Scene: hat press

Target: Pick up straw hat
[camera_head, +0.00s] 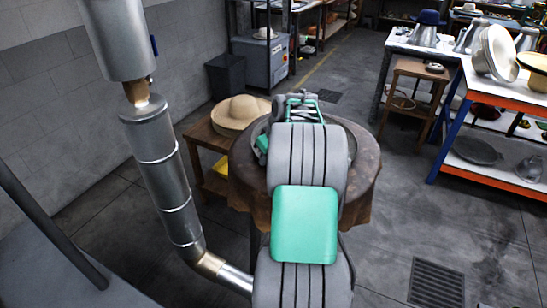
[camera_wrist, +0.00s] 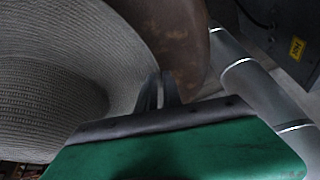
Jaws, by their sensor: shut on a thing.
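The straw hat (camera_head: 240,112) is pale tan with a wide brim and rounded crown. In the head view it is at the wooden stand left of the round table; I cannot tell whether it rests there or is lifted. In the wrist view the hat (camera_wrist: 60,70) fills the left side, its woven brim reaching the fingers. My gripper (camera_wrist: 165,85) is shut on the brim's edge. In the head view my arm hides the fingertips.
The round table (camera_head: 362,170) with a brown cover lies under my arm. The wooden stand (camera_head: 205,135) is left of it. A metal pipe (camera_head: 165,170) rises at left. A workbench (camera_head: 500,95) with hats and metal forms stands at right. Open floor lies between.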

